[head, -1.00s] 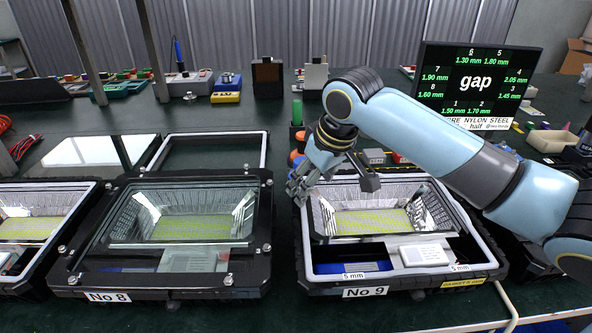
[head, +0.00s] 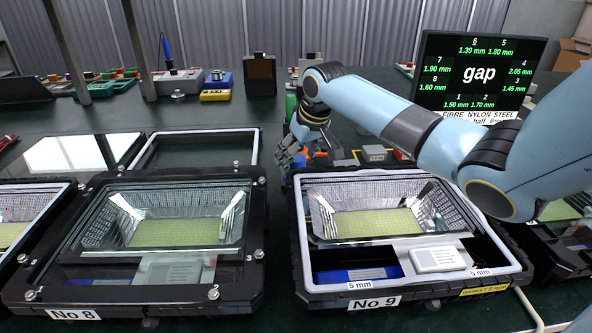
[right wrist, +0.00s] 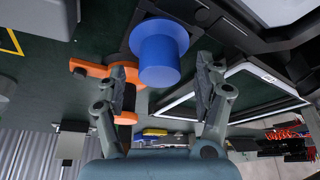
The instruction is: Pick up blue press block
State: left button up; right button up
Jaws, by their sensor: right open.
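The blue press block (right wrist: 160,58), a blue round block with a wide flange, shows in the right wrist view ahead of my right gripper (right wrist: 162,82). The gripper's fingers are spread to either side of the block's near end, with gaps on both sides; nothing is held. In the head view my right gripper (head: 287,165) hangs low behind the housing No 9, near its back left corner. My left gripper is not in view.
An orange tool (right wrist: 100,70) lies close beside the left-hand finger in the wrist view. The open housing No 9 (head: 300,262) stands in front of my right gripper, with the closed housing No 8 (head: 255,270) to its left. A grey block (head: 375,154) stands to the right.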

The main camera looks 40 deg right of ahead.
jog(key=shift+x, duration=1.05)
jog(key=shift+c, duration=0.3)
jog(key=shift+r, duration=0.1)
jog(key=c, duration=1.4)
